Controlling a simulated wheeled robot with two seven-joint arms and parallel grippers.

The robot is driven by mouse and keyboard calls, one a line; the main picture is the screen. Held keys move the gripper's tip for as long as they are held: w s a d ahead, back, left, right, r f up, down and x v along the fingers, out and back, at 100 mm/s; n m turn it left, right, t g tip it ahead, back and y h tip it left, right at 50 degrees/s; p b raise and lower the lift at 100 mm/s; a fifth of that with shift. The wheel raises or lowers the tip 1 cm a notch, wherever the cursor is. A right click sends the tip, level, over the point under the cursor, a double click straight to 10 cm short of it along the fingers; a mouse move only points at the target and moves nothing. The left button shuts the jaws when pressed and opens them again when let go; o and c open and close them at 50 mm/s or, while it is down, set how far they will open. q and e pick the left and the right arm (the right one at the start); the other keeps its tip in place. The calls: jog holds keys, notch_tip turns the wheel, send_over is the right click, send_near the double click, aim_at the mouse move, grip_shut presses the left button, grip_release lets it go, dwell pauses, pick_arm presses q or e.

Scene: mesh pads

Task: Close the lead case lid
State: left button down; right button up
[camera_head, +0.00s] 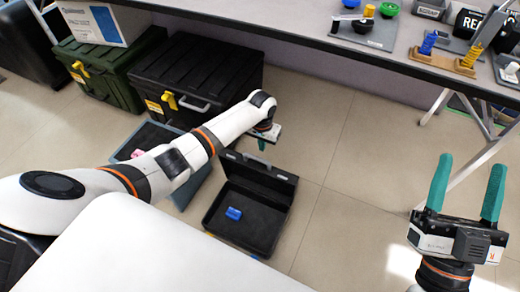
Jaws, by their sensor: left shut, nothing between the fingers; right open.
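The lead case (225,237) is a black open case on the tiled floor, below the middle of the head view. Its lid (262,172) stands raised along the back edge. A small blue object (234,213) lies inside the case. My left gripper (262,144) is shut and empty, just behind and above the raised lid. Its fingers are mostly hidden behind the arm's wrist, and I cannot tell whether they touch the lid. My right gripper (467,185) is open and empty at the right, well away from the case, with its teal fingers pointing up.
A black chest (215,65) and a green chest (110,60) stand behind, under the table (290,30). A grey tray (190,190) with a pink object (137,154) lies left of the case, partly under my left arm. The floor right of the case is clear.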

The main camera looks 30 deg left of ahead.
pick_arm(q)
jog(key=shift+s+f, duration=0.2)
jog(key=shift+s, duration=0.6)
pick_arm(e)
jog(key=shift+s+r+y, duration=0.3)
jog(key=shift+r, duration=0.05)
